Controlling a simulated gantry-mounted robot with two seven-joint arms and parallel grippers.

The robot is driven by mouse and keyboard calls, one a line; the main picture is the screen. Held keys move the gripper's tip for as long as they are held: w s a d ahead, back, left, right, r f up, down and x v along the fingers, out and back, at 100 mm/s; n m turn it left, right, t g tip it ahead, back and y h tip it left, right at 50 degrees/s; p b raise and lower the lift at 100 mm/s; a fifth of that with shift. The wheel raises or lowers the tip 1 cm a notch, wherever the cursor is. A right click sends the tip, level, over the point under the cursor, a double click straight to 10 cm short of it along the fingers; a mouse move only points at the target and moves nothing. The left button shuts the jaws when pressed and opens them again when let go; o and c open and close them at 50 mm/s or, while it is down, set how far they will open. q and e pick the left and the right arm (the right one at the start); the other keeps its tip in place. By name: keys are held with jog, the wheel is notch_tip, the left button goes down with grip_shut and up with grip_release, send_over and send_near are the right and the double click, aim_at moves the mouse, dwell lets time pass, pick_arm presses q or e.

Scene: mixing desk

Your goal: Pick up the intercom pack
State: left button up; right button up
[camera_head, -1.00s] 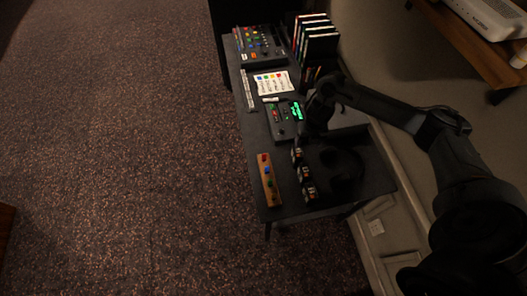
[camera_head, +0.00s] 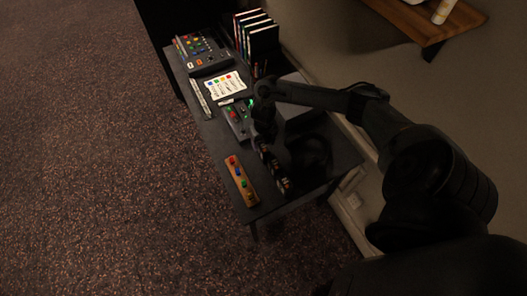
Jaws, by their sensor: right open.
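I cannot tell for certain which thing is the intercom pack. Several small dark units with light markings (camera_head: 282,184) stand in a row on the desk (camera_head: 270,207). A grey box with red and green buttons (camera_head: 236,120) lies behind them, partly covered by my right arm. My right gripper (camera_head: 267,143) points down over the desk, between that box and the row of small units. It is open, and its dark fingers are hard to make out; it hides part of the row. My left gripper is not in view.
A wooden strip with coloured buttons (camera_head: 242,181) lies at the front of the desk. A mixing console (camera_head: 201,50), a sheet with coloured marks (camera_head: 224,86) and upright binders (camera_head: 262,38) are farther back. Dark headphones (camera_head: 310,152) seem to lie right of the row.

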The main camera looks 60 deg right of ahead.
aim_at(264, 146)
jog(key=shift+f, duration=1.5)
jog(key=c, duration=1.1)
grip_shut()
jog(key=shift+r, duration=0.2)
